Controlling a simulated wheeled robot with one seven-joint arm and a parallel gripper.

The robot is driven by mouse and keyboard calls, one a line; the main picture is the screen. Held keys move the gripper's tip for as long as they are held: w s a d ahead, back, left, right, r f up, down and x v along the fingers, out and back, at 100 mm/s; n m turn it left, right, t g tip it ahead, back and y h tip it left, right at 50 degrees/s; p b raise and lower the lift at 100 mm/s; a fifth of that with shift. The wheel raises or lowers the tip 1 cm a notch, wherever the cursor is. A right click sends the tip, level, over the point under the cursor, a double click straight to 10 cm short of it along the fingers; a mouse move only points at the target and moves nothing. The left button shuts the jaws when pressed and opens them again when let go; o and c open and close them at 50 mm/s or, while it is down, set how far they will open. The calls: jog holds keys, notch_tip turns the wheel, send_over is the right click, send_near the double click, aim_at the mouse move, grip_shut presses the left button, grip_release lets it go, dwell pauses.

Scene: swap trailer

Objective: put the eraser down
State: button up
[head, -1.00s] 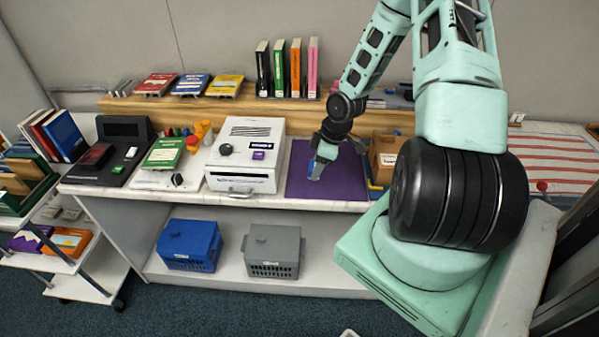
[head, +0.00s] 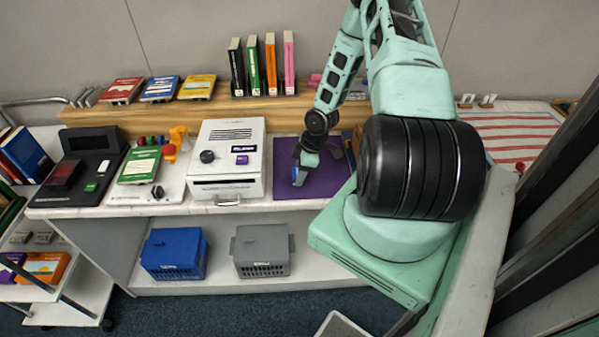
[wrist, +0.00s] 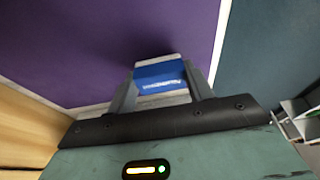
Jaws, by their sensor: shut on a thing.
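The eraser (wrist: 160,74) has a blue sleeve with white lettering and a whitish end. In the wrist view it sits between the two fingers of my gripper (wrist: 160,92), which is shut on it. In the head view my gripper (head: 299,172) points down over the purple mat (head: 325,183), near the mat's left part, with the blue of the eraser (head: 298,178) showing at its tip. I cannot tell whether the eraser touches the mat.
A white machine (head: 229,188) with a dark knob stands left of the mat. A wooden ledge (head: 190,117) with books runs behind. A blue crate (head: 173,254) and a grey crate (head: 262,252) are on the lower shelf. Most of the mat is bare.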

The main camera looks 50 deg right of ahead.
jog(key=shift+f, duration=0.45)
jog(key=shift+f, duration=0.1)
jog(key=o, duration=1)
